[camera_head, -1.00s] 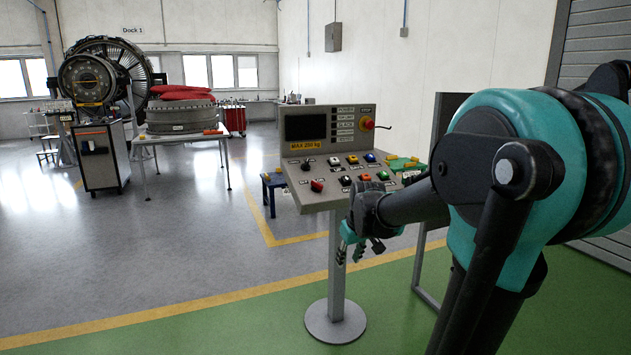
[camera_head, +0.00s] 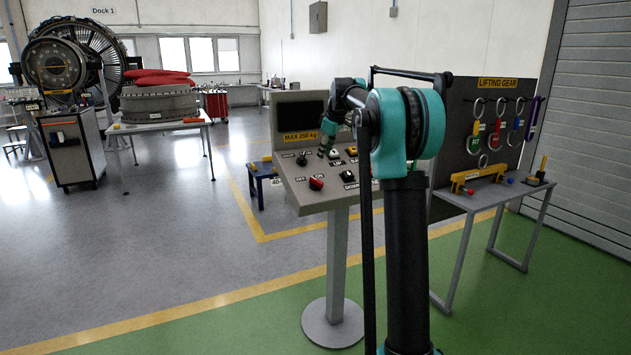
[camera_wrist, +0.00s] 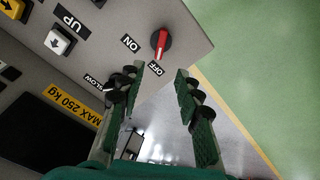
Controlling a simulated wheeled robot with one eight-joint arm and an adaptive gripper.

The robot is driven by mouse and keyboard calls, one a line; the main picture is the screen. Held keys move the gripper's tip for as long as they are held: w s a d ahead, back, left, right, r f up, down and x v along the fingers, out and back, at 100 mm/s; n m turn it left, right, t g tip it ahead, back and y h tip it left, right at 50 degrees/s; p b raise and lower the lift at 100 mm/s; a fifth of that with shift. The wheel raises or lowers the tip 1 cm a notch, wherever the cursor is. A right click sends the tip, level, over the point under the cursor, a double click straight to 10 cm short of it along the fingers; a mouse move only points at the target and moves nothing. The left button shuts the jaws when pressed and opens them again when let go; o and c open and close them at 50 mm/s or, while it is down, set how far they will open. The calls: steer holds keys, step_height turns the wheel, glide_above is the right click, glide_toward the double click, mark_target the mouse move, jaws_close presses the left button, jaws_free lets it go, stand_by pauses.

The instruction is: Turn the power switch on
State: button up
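The power switch (camera_wrist: 161,42) is a red rotary knob on a dark round base, with ON and OFF labels beside it. Its pale line seems to point towards OFF. In the head view the red knob (camera_head: 316,183) sits low on the left of the sloped control panel (camera_head: 309,200). My gripper (camera_wrist: 158,75) is open and empty in the wrist view, its two fingers apart, with the knob beyond the fingertips and not touched. In the head view my gripper (camera_head: 325,145) hangs over the panel's upper part; its fingertips are small there.
Black, white and yellow push buttons lie right of the knob, including the white UP button (camera_wrist: 59,40). A yellow MAX 250 kg label (camera_head: 300,137) is under the dark screen (camera_head: 301,115). A table with lifting gear (camera_head: 492,199) stands at right. My arm hides the panel's right side.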

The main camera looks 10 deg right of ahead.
mark_target(316, 180)
steer(key=x, duration=1.5)
steer(key=shift+f, duration=0.15)
steer(key=shift+c, duration=0.2)
jaws_close()
